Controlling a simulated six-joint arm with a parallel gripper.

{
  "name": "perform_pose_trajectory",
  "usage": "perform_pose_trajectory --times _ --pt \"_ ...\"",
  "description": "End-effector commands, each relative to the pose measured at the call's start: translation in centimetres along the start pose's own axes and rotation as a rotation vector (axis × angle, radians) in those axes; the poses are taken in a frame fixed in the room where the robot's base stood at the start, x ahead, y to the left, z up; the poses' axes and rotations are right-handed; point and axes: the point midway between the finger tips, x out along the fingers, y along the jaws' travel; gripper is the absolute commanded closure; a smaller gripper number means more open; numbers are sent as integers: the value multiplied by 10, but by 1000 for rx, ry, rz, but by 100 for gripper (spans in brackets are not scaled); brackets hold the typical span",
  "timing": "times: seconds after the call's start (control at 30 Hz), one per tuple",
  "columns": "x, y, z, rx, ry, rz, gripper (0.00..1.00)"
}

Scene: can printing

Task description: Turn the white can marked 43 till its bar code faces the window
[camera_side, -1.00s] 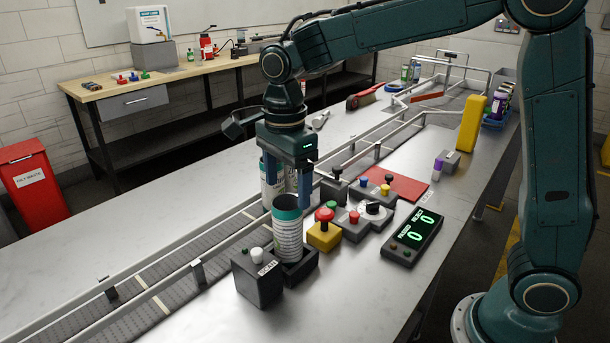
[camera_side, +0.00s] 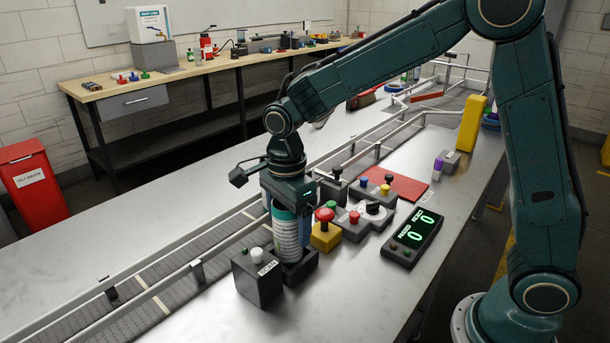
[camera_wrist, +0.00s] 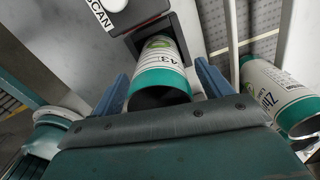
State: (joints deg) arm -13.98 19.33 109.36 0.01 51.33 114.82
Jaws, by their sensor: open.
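The white can marked 43 (camera_side: 286,240) stands upright in a dark square holder (camera_side: 303,268). My gripper (camera_side: 287,225) is lowered over the can, with one blue finger on each side. In the wrist view my gripper (camera_wrist: 161,75) is open, and gaps show between the fingers and the can. The dark box labelled SCAN (camera_side: 257,280) stands beside the holder; I cannot make out its window.
Another white can with a teal rim (camera_wrist: 280,95) stands close to the right finger, by the conveyor rail. A yellow box with a red button (camera_side: 325,236) and a grey control box (camera_side: 352,224) stand close right of the holder. The conveyor (camera_side: 130,290) runs along the left.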

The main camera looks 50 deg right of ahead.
Motion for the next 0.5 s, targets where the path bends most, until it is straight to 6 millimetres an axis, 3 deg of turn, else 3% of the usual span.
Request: perform_pose_trajectory --times 0.07,0.3,0.5 --pt "0 0 0 0 0 0 23" --pt "0 0 0 0 0 0 69" --pt "0 0 0 -16 0 0 70"
